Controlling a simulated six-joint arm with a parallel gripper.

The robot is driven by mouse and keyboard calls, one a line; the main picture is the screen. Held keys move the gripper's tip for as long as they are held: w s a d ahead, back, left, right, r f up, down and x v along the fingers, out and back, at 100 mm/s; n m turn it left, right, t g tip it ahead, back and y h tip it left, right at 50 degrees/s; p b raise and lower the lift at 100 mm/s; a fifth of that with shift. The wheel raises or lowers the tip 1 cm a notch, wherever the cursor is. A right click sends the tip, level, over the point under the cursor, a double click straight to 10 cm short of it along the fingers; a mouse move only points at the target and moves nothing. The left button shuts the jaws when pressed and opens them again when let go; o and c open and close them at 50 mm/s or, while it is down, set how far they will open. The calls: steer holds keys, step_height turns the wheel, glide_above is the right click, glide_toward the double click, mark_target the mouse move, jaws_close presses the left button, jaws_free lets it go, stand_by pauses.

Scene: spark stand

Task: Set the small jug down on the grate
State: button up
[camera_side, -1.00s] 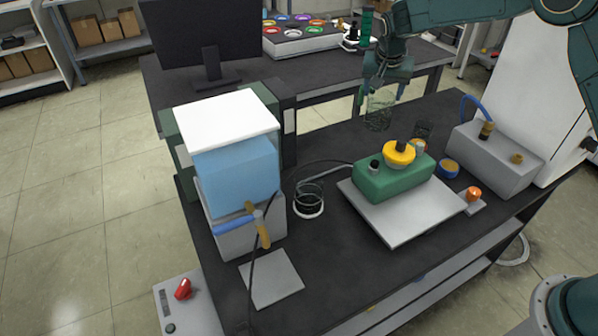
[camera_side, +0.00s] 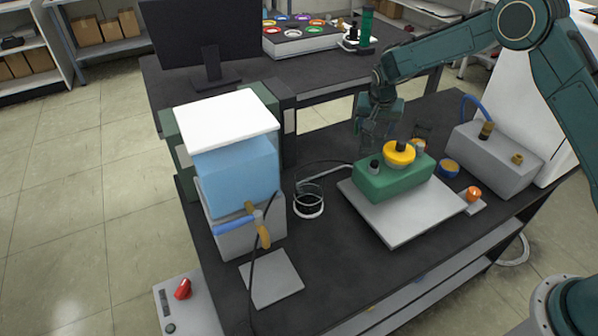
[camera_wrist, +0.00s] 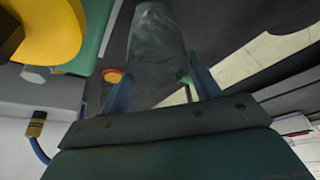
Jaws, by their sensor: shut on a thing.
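My gripper (camera_side: 374,128) is shut on a clear glass jug, and hangs just behind the green block. In the side view the jug is faint and partly hidden by the gripper. In the wrist view the clear jug (camera_wrist: 156,35) sits between the two blue-grey fingers of my gripper (camera_wrist: 160,88). A flat grey square plate (camera_side: 272,278) lies in front of the blue tank, below its tap. I cannot tell whether this plate is the grate; no slots show on it.
A green block (camera_side: 395,180) with a yellow knob (camera_side: 399,153) stands on a pale plate (camera_side: 395,230). The blue tank (camera_side: 238,172) rises at the left.

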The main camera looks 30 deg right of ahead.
mark_target(374, 134)
steer(key=shift+f, duration=1.55)
steer(key=shift+f, duration=0.15)
steer(key=o, duration=1.3)
steer(key=v, duration=1.2)
steer(key=shift+d+r, duration=0.1)
steer(key=shift+r, duration=0.15)
